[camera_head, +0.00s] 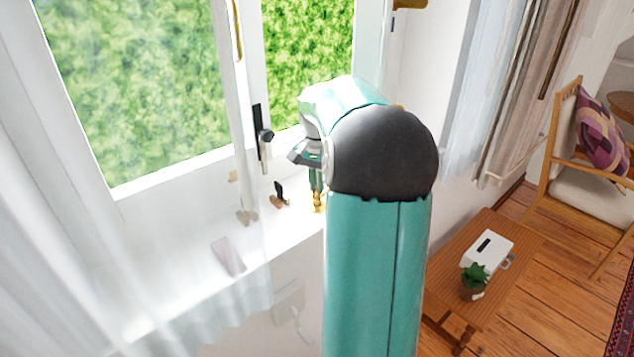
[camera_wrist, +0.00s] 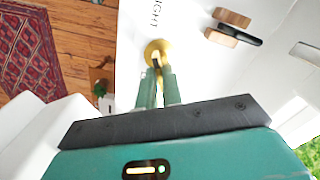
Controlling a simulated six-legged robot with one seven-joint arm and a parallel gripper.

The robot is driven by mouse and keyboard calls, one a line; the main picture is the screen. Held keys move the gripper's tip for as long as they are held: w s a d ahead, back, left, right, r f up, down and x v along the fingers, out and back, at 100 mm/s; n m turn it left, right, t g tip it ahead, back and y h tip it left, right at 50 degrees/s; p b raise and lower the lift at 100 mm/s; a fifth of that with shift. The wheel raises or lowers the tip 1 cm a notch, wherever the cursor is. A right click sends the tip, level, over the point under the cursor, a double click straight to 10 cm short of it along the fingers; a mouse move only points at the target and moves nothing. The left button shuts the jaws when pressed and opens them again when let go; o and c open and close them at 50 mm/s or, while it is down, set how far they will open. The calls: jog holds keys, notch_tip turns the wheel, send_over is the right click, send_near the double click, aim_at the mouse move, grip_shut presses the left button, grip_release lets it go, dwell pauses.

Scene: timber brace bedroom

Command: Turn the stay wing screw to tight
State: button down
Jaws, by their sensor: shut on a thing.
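The brass wing screw (camera_head: 319,201) stands on the white window sill, below my gripper (camera_head: 317,180). In the wrist view, the screw (camera_wrist: 157,48) has a round gold base, and its upright wing lies between my green fingertips (camera_wrist: 159,72). My gripper is shut on the wing and points down at it. The fingers hide part of the wing, so its exact angle is hard to tell. Black letters reading "IGHT" (camera_wrist: 155,12) show on the white surface beside the screw, at the top edge of the wrist view.
A wooden piece with a black part (camera_head: 279,195) sits left of the screw. The window handle (camera_head: 265,140) is behind it. A sheer curtain (camera_head: 190,270) hangs at left over a pinkish item (camera_head: 228,255). A wooden bench (camera_head: 450,285) with a plant (camera_head: 474,280) stands lower right.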

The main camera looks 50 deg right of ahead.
jog(key=shift+m, duration=2)
jog(key=c, duration=1.6)
grip_release()
jog(key=shift+o, duration=0.2)
notch_tip(320, 180, up, 14)
